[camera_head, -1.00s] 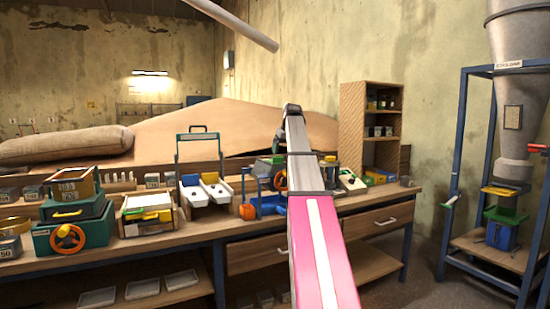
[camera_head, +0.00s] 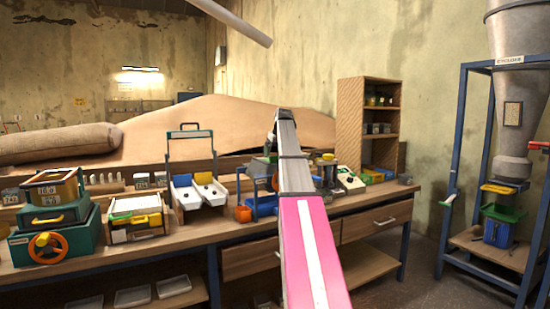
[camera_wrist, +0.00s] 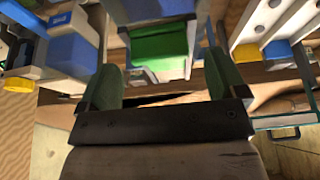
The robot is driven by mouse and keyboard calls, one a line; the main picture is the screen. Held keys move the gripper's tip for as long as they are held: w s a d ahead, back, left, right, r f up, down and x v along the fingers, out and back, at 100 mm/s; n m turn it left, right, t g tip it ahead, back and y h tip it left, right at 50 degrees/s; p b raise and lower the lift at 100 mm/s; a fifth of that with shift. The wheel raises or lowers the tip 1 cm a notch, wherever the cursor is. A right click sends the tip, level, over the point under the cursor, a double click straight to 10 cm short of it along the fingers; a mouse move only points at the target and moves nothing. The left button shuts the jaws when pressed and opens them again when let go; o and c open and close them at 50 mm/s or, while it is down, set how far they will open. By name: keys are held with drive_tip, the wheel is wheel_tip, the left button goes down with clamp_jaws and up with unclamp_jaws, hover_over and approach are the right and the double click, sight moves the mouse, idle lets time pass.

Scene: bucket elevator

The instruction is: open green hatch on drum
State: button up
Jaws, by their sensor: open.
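In the wrist view a bright green panel (camera_wrist: 160,45), which looks like the hatch, lies between the fingers of my gripper (camera_wrist: 161,52). It sits on a pale box-like body; I cannot tell whether it is touched or hinged open. My gripper is open, with one dark green finger on each side of the panel, and nothing is visibly held. I cannot make out the drum's shape for sure.
On the workbench (camera_head: 130,255) stand a green box with an orange wheel (camera_head: 45,247), a tray with a yellow handle (camera_head: 135,218), white and blue bins (camera_head: 200,190) and a blue rack (camera_head: 262,205). A cyclone stand (camera_head: 460,150) is at the right. Open floor lies before it.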

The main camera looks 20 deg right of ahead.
drive_tip(key=shift+x, duration=1.35)
drive_tip(key=c, duration=1.3)
drive_tip(key=w, duration=0.8)
drive_tip(key=shift+w+a, duration=0.25)
drive_tip(key=shift+a, duration=0.15)
drive_tip(key=shift+s, duration=0.1)
drive_tip(key=o, duration=1.3)
